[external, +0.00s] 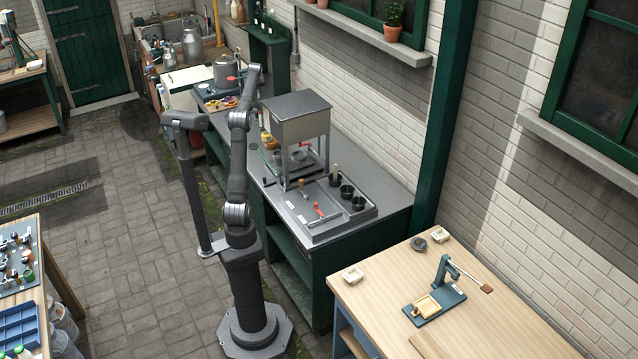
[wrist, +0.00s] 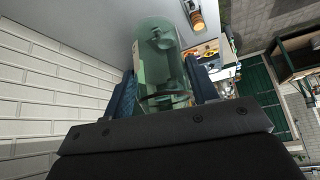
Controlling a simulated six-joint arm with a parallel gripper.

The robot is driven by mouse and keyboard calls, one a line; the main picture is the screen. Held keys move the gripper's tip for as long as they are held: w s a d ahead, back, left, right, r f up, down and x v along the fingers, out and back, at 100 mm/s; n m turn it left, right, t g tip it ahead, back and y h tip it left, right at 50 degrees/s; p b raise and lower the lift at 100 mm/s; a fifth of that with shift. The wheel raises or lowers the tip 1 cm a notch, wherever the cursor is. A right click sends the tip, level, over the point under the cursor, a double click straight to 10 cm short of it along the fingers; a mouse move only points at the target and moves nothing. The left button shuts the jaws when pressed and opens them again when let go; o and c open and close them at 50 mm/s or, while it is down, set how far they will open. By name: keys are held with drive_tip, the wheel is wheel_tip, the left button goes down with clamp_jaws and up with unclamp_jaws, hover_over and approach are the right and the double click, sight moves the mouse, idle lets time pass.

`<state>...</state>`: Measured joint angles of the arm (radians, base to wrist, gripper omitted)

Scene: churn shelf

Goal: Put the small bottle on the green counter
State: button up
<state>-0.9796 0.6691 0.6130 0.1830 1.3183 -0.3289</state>
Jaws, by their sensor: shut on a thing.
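The small bottle (wrist: 160,62) is translucent green and fills the space between the blue fingers of my gripper (wrist: 162,84) in the wrist view. My gripper is shut on it. In the external view the gripper and bottle are not clear, as my arm stands in front of that area. The green counter (external: 384,178) has dark green sides and a grey top and runs along the brick wall. In the wrist view a grey surface (wrist: 88,22) lies beyond the bottle.
A metal box-shaped machine (external: 297,118) stands on the counter. A grey tray (external: 318,229) with dark cups and a red-handled tool lies in front of it. A large pot (external: 226,72) stands farther back. An orange-and-white jar (wrist: 195,18) shows beyond the bottle. A wooden table (external: 385,272) stands at right.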

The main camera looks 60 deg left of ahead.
drive_tip(key=s+a+f+n, duration=0.1)
drive_tip(key=a+f, duration=0.3)
drive_tip(key=f, duration=0.6)
drive_tip(key=s+a+f, duration=0.1)
drive_tip(key=a+f, duration=0.3)
drive_tip(key=f, duration=0.7)
drive_tip(key=shift+g, duration=0.3)
drive_tip(key=shift+s+a+f, duration=1.1)
drive_tip(key=shift+a+f, duration=0.35)
drive_tip(key=shift+f, duration=0.4)
drive_tip(key=shift+s+a+f, duration=1.1)
drive_tip(key=shift+a+f, duration=0.4)
drive_tip(key=shift+f, duration=0.35)
drive_tip(key=shift+s+a+f, duration=1.1)
drive_tip(key=shift+a+f, duration=0.35)
drive_tip(key=shift+f, duration=0.4)
drive_tip(key=shift+f, duration=0.15)
drive_tip(key=o, duration=1.1)
drive_tip(key=shift+c, duration=0.2)
